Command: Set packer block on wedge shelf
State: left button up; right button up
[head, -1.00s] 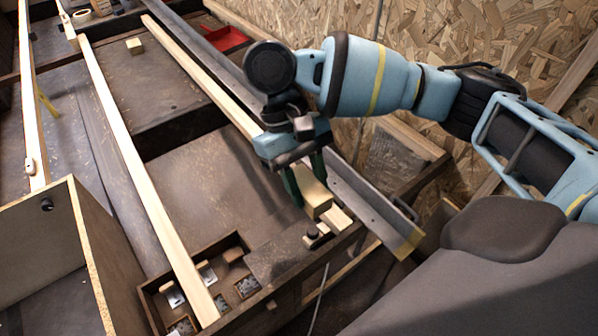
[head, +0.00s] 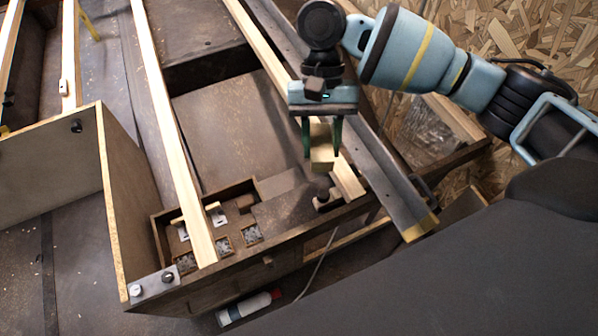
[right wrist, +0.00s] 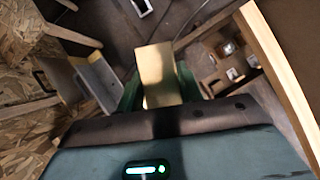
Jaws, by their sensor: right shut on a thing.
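My right gripper (head: 322,143) is shut on a pale wooden block, the packer block (head: 321,158), which also shows between the green fingers in the right wrist view (right wrist: 156,74). In the head view the block hangs upright in the picture, over the near end of the dark bench. Whether its lower end touches anything is not clear. Another pale wooden piece (head: 347,182) lies just to its right and below. I cannot tell for sure which surface is the wedge shelf; a dark flat ledge (head: 283,208) lies to the lower left of the block. My left gripper is out of view.
A dark knob (head: 320,189) stands close below the block. A compartment tray (head: 160,232) with small metal parts lies to the left. A long pale batten (head: 165,110) crosses the bench, and a grey metal rail (head: 385,185) runs right of the gripper.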

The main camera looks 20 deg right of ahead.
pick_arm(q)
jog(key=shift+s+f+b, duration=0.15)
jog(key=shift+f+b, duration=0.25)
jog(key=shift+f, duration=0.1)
pick_arm(e)
jog(key=w+a+f+m+t+y, duration=0.1)
jog(key=w+f+m+t+y, duration=0.1)
jog(key=f+m, duration=0.4)
jog(key=w+a+f+m+t+y, duration=0.1)
jog(key=w+f+m+t, duration=0.2)
jog(key=f+m, duration=0.4)
notch_tip(320, 180, down, 7)
jog(key=shift+w+r+y, duration=0.2)
jog(key=shift+w+y, duration=0.05)
jog(key=shift+y, duration=0.15)
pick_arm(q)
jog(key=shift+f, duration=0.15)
pick_arm(e)
jog(key=shift+f, duration=0.1)
